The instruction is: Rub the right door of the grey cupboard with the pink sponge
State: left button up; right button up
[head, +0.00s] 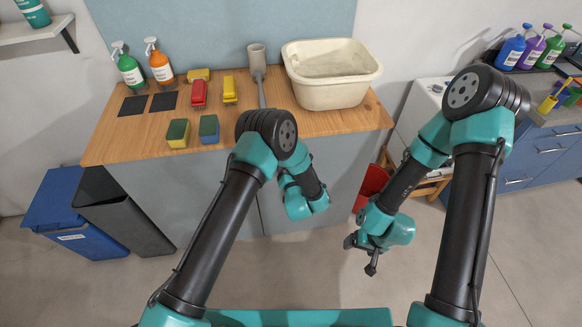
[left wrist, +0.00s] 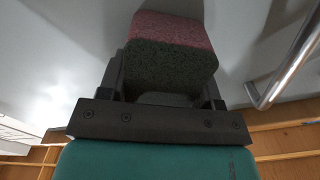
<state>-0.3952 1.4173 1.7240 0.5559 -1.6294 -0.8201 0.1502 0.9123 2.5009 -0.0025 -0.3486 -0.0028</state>
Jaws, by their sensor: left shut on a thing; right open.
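My left gripper (left wrist: 165,85) is shut on the pink sponge (left wrist: 172,28), which has a dark green scouring face. The sponge is close to a grey panel in the left wrist view; I cannot tell whether it touches. In the head view the left arm's wrist is in front of the right door (head: 338,180) of the grey cupboard (head: 205,190); its fingers and the sponge are hidden there. A metal bar handle (left wrist: 290,75) shows right of the sponge in the left wrist view. My right gripper (head: 365,255) is open and empty, low above the floor, right of the cupboard.
On the wooden top (head: 145,140) stand a white basin (head: 331,95), a green bottle (head: 131,72), an orange bottle (head: 160,68), brushes and other sponges. A blue bin (head: 62,205) and a black bin (head: 125,210) stand left. A red object (head: 372,185) and wooden stool (head: 430,187) stand right.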

pick_arm(q)
jog(key=s+d, duration=0.1)
jog(key=s, duration=0.5)
dwell(0.5)
jog(key=shift+d, duration=0.15)
jog(key=s, duration=0.3)
jog(key=shift+d, duration=0.2)
jog(key=shift+w, duration=0.1)
dwell(0.6)
